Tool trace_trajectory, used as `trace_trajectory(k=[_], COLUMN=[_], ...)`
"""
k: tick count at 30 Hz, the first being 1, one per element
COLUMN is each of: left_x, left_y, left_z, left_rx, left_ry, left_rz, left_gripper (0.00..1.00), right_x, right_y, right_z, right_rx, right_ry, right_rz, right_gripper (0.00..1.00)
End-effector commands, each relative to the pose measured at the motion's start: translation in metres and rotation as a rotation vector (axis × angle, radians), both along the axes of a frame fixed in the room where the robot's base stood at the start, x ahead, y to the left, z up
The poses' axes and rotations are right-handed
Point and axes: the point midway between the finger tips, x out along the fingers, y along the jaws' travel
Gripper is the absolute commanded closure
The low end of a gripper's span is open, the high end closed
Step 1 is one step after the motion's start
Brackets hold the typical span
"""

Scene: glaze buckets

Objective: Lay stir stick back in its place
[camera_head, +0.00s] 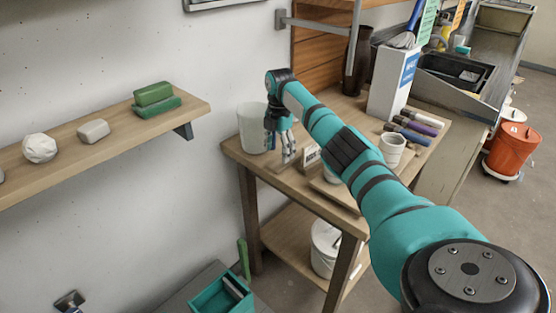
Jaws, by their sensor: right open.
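My right arm reaches in from the lower right, and its gripper (281,150) points down over the wooden table (330,190), near its back left corner. The gripper is open, with its fingers close to the white bucket (252,128). Pale upright pieces show at and behind the fingertips, too small to name. I cannot make out the stir stick for sure. A thin green strip (244,259) stands low by the table leg; I cannot tell what it is. My left gripper is out of view.
A wall shelf (60,160) at left holds green blocks (154,95) and a white lump (39,148). A teal bin (222,292) is below; orange bucket (512,150) at right.

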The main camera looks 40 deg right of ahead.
Motion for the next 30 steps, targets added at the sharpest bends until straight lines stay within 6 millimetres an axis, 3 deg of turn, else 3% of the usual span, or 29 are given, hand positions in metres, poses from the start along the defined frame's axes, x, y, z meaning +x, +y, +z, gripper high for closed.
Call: trace_trajectory(k=[6, 13, 25, 28, 30], left_x=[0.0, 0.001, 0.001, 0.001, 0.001], left_y=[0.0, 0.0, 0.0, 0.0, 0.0], left_z=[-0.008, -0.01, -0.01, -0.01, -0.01], left_rx=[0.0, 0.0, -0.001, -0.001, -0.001], left_ry=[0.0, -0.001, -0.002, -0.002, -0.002], left_rz=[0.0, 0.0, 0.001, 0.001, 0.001], left_gripper=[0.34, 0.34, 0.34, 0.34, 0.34], right_x=[0.001, 0.0, 0.0, 0.002, 0.004], right_y=[-0.001, -0.002, -0.001, 0.007, 0.021], right_z=[0.047, 0.073, 0.075, 0.064, 0.044], right_rx=[0.0, 0.0, -0.001, -0.017, -0.043], right_ry=[-0.004, -0.001, 0.002, 0.011, 0.022], right_rz=[0.0, 0.0, 0.001, -0.002, -0.009], right_gripper=[0.34, 0.34, 0.34, 0.34, 0.34])
